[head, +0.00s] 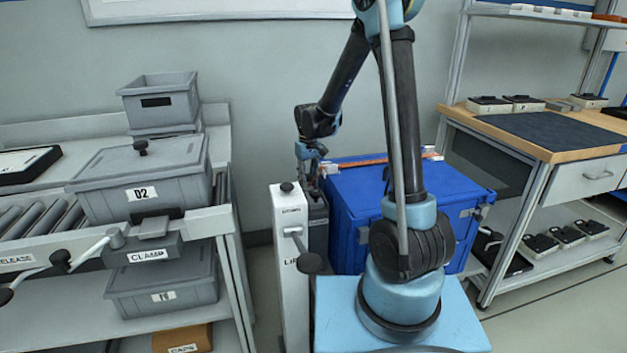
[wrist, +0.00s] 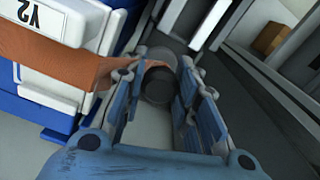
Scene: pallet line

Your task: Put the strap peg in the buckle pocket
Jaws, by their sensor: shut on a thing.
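My gripper (head: 309,158) is at the left top edge of the blue crate (head: 345,215), beside the grey post. In the wrist view, my gripper (wrist: 155,85) has its blue fingers on either side of a dark grey cylinder, which looks like the strap peg (wrist: 157,86). An orange strap (wrist: 60,58) runs from the left to this peg. The strap (head: 358,161) also crosses the crate's top in the head view. A small light fitting (head: 330,169) sits at the crate's left rim, near the gripper. I cannot tell which part is the buckle pocket.
A grey lift post (head: 290,245) with a lever stands close left of the crate. A roller line with lidded grey bin 02 (head: 140,185) and a clamp is at the left. A workbench (head: 540,145) stands at the right. A white part labelled Y2 (wrist: 75,25) is beside the gripper.

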